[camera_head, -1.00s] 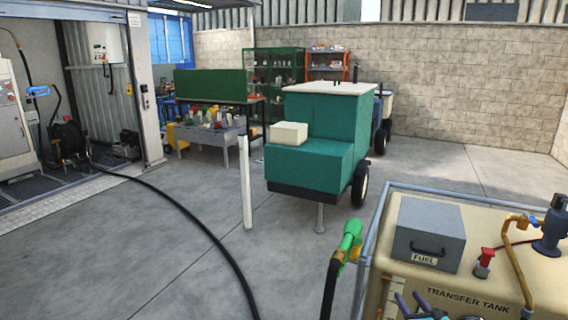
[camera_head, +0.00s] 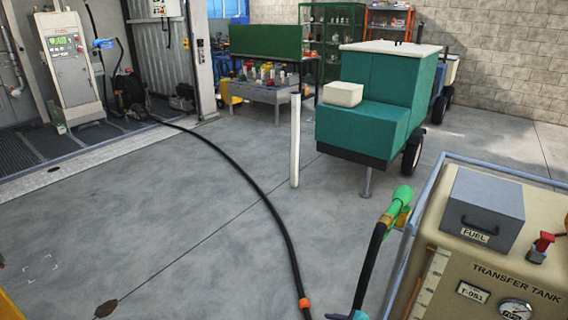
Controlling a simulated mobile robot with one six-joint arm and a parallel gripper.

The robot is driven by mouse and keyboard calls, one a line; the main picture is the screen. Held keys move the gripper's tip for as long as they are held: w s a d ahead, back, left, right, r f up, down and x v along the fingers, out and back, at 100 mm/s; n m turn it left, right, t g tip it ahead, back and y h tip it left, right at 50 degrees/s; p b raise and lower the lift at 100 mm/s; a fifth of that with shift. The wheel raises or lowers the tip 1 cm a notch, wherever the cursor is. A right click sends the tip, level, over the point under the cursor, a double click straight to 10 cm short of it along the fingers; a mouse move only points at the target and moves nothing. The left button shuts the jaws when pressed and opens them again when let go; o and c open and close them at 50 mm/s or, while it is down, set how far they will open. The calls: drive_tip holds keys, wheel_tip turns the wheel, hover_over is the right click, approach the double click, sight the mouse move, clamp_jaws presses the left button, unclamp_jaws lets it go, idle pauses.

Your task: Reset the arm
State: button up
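My gripper and arm are not in view, so I cannot see the arm's pose. A green fuel nozzle (camera_head: 400,207) stands upright at the left edge of the beige transfer tank (camera_head: 500,258). A black hose runs down from it. A long black hose (camera_head: 262,195) runs across the floor from the reel (camera_head: 130,92) by the fuel pump (camera_head: 72,68) to an orange collar (camera_head: 304,302) at the bottom edge. A small blue-green part (camera_head: 347,315) is cut off at the bottom, and I cannot tell what it is.
A grey FUEL box (camera_head: 486,210) sits on the tank beside a red knob (camera_head: 541,246). A white post (camera_head: 295,140) stands before a teal trailer (camera_head: 372,105). A green-backed workbench (camera_head: 266,88) is behind. The floor at left centre is clear apart from the hose.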

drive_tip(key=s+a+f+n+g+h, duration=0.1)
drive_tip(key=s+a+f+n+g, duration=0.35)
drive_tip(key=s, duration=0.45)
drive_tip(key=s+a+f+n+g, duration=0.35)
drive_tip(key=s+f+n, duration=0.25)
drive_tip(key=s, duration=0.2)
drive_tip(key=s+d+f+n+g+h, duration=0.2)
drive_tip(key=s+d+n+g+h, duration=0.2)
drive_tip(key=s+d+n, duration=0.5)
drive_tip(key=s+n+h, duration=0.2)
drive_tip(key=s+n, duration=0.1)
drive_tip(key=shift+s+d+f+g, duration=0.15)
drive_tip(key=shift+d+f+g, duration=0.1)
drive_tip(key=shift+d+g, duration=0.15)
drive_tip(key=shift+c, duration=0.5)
